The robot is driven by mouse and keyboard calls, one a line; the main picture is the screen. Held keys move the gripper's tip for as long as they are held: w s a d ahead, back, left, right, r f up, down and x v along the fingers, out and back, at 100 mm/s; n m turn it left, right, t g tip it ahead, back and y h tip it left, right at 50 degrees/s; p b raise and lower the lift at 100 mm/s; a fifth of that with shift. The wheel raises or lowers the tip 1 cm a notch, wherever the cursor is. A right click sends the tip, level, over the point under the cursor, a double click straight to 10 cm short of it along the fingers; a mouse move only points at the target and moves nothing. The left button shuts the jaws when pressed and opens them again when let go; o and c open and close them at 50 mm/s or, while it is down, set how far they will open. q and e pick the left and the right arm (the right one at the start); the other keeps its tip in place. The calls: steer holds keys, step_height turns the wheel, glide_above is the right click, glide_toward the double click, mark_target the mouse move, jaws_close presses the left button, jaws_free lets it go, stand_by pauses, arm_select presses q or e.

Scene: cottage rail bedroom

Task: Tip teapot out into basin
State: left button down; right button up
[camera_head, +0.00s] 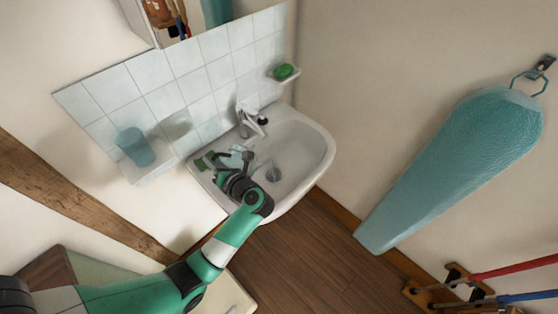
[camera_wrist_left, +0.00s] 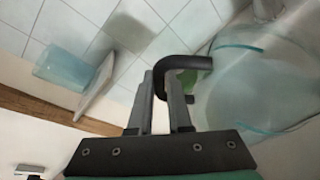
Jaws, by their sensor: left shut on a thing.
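The teapot has a clear, pale glass body (camera_wrist_left: 255,85) with teal lines and a black handle (camera_wrist_left: 185,63), best seen in the left wrist view. My left gripper (camera_wrist_left: 162,85) is shut on the black handle. In the head view my left gripper (camera_head: 230,168) is over the left part of the white basin (camera_head: 318,150). The teapot shows there only as small pale and dark parts around the gripper, so its tilt and contents cannot be told. The basin's drain (camera_head: 273,174) is visible to the right of the gripper. My right gripper is not in view.
A chrome tap (camera_head: 246,122) stands at the basin's back. A blue cup (camera_head: 135,147) stands on a wall shelf at left, and green soap (camera_head: 284,71) sits on a dish. A teal ironing board (camera_head: 455,170) hangs at right.

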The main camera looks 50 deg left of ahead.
mark_target(220, 153)
arm_select(q)
steer(key=shift+w+d+r+m+g+y+p, duration=0.15)
steer(key=shift+w+r+m+p, duration=0.2)
steer(key=shift+w+r, duration=0.25)
steer(key=shift+w+d+r+m+g+y+p, duration=0.1)
steer(key=shift+w+r+m+g+p, duration=0.2)
steer(key=shift+r, duration=0.45)
steer(key=shift+w+d+r+m+g+y+p, duration=0.1)
steer(key=shift+w+r+m+p, duration=0.3)
steer(key=shift+w+r, duration=0.2)
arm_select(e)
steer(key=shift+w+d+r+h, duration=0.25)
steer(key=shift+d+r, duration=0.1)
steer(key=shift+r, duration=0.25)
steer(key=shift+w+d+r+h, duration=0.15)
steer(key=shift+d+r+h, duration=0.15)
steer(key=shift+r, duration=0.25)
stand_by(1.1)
